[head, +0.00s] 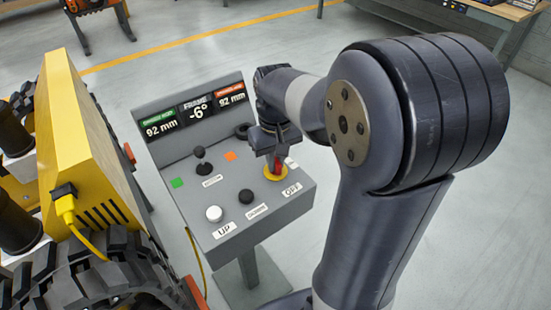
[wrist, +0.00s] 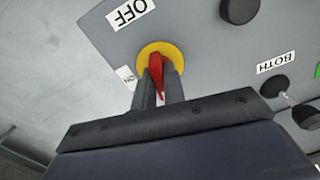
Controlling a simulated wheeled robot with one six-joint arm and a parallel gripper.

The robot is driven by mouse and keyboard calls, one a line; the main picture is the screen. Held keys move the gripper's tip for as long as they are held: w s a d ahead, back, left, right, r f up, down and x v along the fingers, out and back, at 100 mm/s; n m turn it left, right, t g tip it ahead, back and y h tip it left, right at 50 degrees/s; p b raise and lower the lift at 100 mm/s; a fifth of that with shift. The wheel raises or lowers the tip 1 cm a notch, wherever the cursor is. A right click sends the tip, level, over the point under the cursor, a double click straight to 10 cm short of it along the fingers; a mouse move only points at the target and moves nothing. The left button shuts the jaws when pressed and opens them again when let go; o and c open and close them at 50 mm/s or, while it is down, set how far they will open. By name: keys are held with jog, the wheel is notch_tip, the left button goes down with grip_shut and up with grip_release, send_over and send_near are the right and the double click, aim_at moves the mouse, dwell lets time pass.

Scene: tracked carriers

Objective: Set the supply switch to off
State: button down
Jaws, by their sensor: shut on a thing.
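The supply switch is a red handle (wrist: 156,65) on a round yellow plate (wrist: 174,52), on the grey control panel (head: 195,160). My gripper (wrist: 159,88) reaches down to the panel and is shut on the red handle, with a dark finger on each side. In the head view my gripper (head: 270,148) stands over the yellow plate (head: 276,176). The OFF label (head: 292,189) is near the panel's front right corner; it shows upside down in the wrist view (wrist: 130,11). A small ON label (wrist: 127,77) is beside the plate. My fingers partly hide the handle; I cannot tell its exact direction.
A white button (head: 214,213) by the UP label, a black button (head: 244,197) and a black lever (head: 202,160) share the panel. A display (head: 197,108) at its back reads -6° and 92 mm twice. A yellow tracked machine (head: 90,140) stands close left.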

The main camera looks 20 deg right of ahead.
jog(key=shift+n+p, duration=0.55)
jog(key=shift+n, duration=0.45)
jog(key=c, duration=1.5)
grip_release()
notch_tip(320, 180, up, 11)
jog(key=shift+f+p, duration=0.1)
jog(key=shift+p, duration=0.3)
jog(key=shift+f, duration=0.1)
